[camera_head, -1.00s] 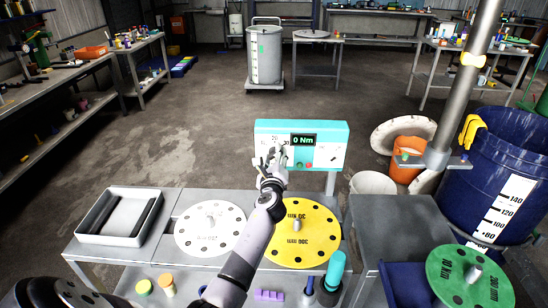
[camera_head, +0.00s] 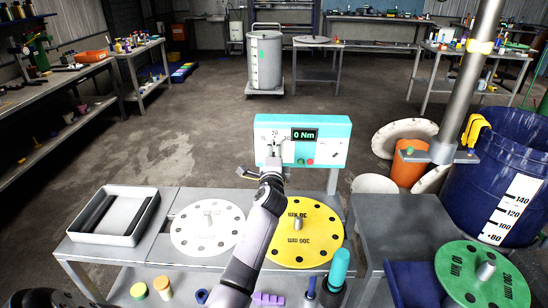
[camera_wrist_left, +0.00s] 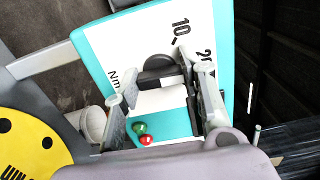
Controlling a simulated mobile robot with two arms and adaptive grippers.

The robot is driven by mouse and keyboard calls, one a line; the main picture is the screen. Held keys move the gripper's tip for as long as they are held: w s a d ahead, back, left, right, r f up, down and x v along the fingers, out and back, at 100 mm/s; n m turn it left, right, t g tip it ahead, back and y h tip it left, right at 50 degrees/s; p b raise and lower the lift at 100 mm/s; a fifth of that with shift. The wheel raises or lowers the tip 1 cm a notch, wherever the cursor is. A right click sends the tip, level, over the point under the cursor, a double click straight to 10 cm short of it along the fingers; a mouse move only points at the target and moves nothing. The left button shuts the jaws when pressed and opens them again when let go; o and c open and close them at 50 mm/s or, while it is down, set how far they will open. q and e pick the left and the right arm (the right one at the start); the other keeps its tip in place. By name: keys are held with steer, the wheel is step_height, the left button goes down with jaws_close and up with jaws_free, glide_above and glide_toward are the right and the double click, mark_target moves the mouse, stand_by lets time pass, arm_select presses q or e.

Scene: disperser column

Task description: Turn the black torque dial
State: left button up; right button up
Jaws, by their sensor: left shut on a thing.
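The turquoise control box (camera_head: 341,123) with a white face stands behind the table, and its display (camera_head: 305,134) reads 0 Nm. My left gripper (camera_head: 274,152) is at the scale on the left of the face. In the left wrist view the black torque dial (camera_wrist_left: 158,68) shows between the fingers of my left gripper (camera_wrist_left: 162,88), which is shut on it. In the head view the gripper mostly hides the dial. The numbers 10 and 20 show beside it in the wrist view. My right gripper is in neither view.
A green button (camera_wrist_left: 138,128) and a red button (camera_wrist_left: 146,139) sit close to the fingers. A white disc (camera_head: 190,231) and a yellow disc (camera_head: 325,230) lie on the table below. A blue barrel (camera_head: 500,175) stands at right.

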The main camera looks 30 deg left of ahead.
arm_select(q)
steer(key=n, duration=0.2)
steer(key=n+b, duration=0.1)
steer(key=n, duration=0.1)
steer(key=n+b, duration=0.1)
steer(key=shift+f+n, duration=0.25)
steer(key=shift+n, duration=0.15)
steer(key=shift+n+b, duration=1)
steer(key=shift+n, duration=1.3)
steer(key=o, duration=1.2)
steer(key=shift+r, duration=0.15)
steer(key=shift+c, duration=0.2)
steer(key=v, duration=0.7)
steer(key=shift+s+d, duration=0.2)
steer(key=shift+d, duration=0.05)
